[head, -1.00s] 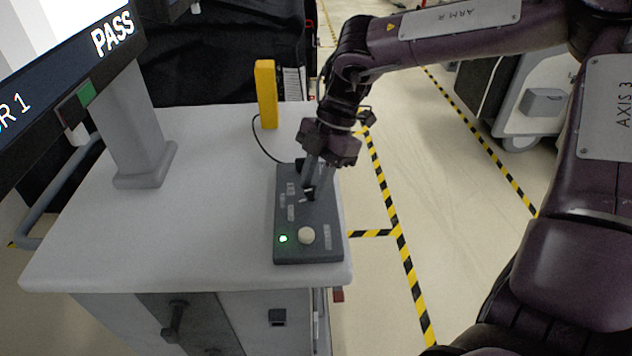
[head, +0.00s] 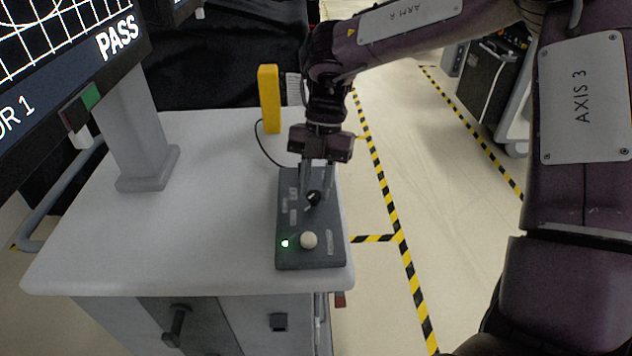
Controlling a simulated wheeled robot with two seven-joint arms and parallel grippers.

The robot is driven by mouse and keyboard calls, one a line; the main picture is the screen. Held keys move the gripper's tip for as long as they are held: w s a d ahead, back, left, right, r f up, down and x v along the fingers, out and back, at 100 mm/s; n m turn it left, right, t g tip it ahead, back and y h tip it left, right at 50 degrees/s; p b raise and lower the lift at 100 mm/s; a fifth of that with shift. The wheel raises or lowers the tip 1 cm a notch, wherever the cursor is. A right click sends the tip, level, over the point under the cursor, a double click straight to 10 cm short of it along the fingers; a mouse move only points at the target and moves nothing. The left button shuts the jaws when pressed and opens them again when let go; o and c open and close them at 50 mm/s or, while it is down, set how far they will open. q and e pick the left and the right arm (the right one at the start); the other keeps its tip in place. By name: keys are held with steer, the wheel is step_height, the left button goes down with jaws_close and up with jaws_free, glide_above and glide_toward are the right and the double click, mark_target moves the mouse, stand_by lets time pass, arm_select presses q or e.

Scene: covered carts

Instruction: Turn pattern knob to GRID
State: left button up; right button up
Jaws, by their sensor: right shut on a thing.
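The dark grey control box (head: 290,255) lies on the right side of the white cart top. Its black pattern knob (head: 314,198) sits between the fingers of my right gripper (head: 315,192), which is shut on it from above. Small labels beside the knob are too small to read. A round cream button (head: 308,240) and a lit green lamp (head: 285,243) are at the box's near end. The monitor (head: 60,70) at upper left shows white curved grid lines on black and the word PASS. My left gripper is not in view.
The white cart top (head: 200,240) is clear to the left of the box. A yellow upright block (head: 269,98) stands at the back, with a black cable near it. The monitor's grey stand (head: 145,140) rises at left. Yellow-black tape marks the floor at right.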

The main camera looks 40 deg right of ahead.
steer(key=o, duration=1)
steer(key=p+v, duration=0.2)
steer(key=v, duration=0.5)
steer(key=shift+w+d+r+p, duration=0.1)
steer(key=shift+d+r+p, duration=0.05)
steer(key=shift+r+p, duration=0.25)
